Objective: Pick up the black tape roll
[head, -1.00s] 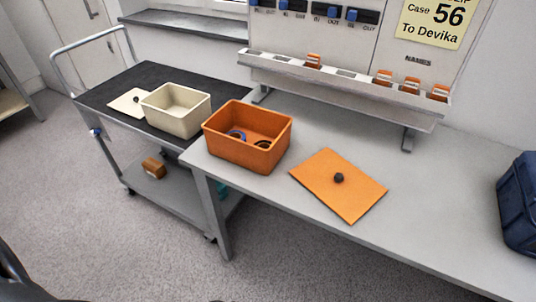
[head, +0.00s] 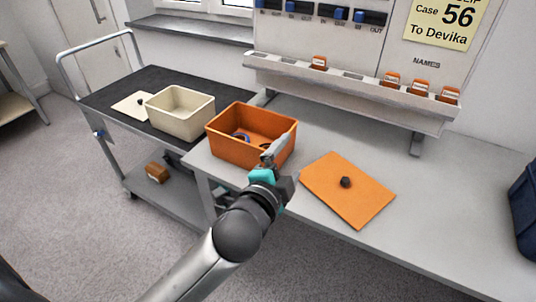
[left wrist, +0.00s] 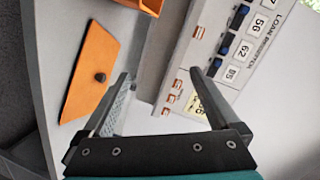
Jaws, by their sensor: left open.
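An orange open box (head: 228,149) stands on the grey bench near its left end. Inside it I see a blue ring (head: 241,137) and, beside it, part of a dark ring, likely the black tape roll (head: 265,146); my left gripper covers some of that area. My left gripper (head: 276,147) overlaps the box's front right corner in the head view; its depth over the box is hard to tell. In the left wrist view its fingers (left wrist: 160,76) are apart with nothing held between them. My right gripper is not in view.
An orange lid with a dark knob (head: 340,200) lies right of the box. A cream box (head: 180,122) and its lid (head: 128,106) are on the black-topped cart (head: 105,93) at left. A wall board with a ledge (head: 350,92) stands behind. A dark blue case (head: 525,210) is far right.

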